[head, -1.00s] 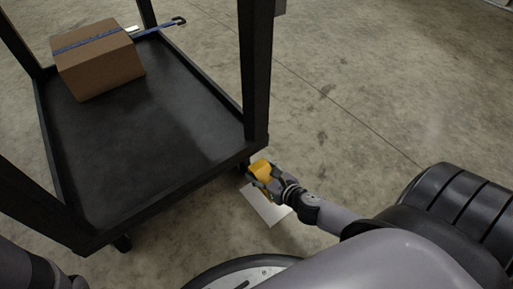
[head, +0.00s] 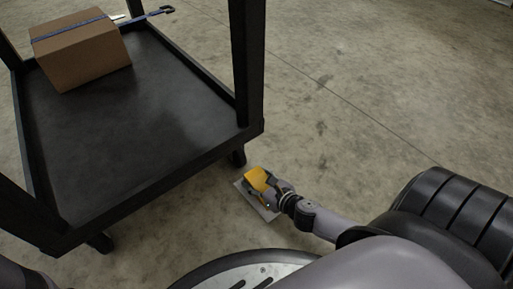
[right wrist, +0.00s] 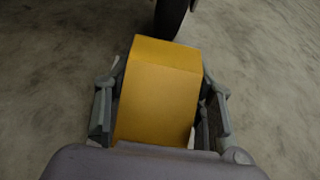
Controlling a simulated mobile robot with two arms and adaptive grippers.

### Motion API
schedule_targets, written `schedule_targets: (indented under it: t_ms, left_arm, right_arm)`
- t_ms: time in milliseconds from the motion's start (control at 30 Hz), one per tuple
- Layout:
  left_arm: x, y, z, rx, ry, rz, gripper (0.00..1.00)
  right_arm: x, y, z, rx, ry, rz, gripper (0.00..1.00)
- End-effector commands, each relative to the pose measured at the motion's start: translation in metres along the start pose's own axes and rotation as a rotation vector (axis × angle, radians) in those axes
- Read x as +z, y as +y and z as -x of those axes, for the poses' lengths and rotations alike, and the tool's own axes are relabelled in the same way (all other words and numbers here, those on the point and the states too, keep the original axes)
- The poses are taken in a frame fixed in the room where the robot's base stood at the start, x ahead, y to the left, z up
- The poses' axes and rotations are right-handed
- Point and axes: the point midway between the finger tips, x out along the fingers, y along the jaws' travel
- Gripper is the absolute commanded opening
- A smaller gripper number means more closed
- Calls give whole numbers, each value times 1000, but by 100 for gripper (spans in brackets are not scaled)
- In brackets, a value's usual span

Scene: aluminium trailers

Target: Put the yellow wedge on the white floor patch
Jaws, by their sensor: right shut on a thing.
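The yellow wedge (head: 257,178) is held in my right gripper (head: 262,184), over the white floor patch in the head view. In the right wrist view the wedge (right wrist: 158,95) fills the space between the two fingers of the gripper (right wrist: 160,110), which are shut on its sides. The white floor patch (head: 268,214) shows only in part, mostly covered by the wedge and gripper. I cannot tell whether the wedge touches the patch. My left gripper is not in view; only a dark part of the left arm shows at the lower left.
A black trailer cart (head: 150,187) with tall posts stands at the left, its corner caster (head: 238,158) close beside the wedge. A cardboard box (head: 82,55) with a blue strap lies on its deck. The concrete floor to the right is open.

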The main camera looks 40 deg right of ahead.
Motion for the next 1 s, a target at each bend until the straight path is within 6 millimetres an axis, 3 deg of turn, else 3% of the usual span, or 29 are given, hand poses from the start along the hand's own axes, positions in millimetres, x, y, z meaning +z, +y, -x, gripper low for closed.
schedule_targets:
  t_ms: [167, 200, 467, 833, 1000]
  left_arm:
    - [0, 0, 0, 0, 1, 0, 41]
    - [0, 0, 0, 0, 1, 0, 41]
    - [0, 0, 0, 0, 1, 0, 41]
    - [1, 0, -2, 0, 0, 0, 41]
    - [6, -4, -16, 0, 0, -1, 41]
  right_arm:
    - [0, 0, -1, 0, -1, -1, 13]
    - [-1, 0, 0, 0, 0, -1, 51]
    - [-1, 0, 0, 0, 0, 0, 68]
    - [2, 0, 1, 0, 0, 1, 70]
    - [3, 1, 26, 0, 4, -4, 70]
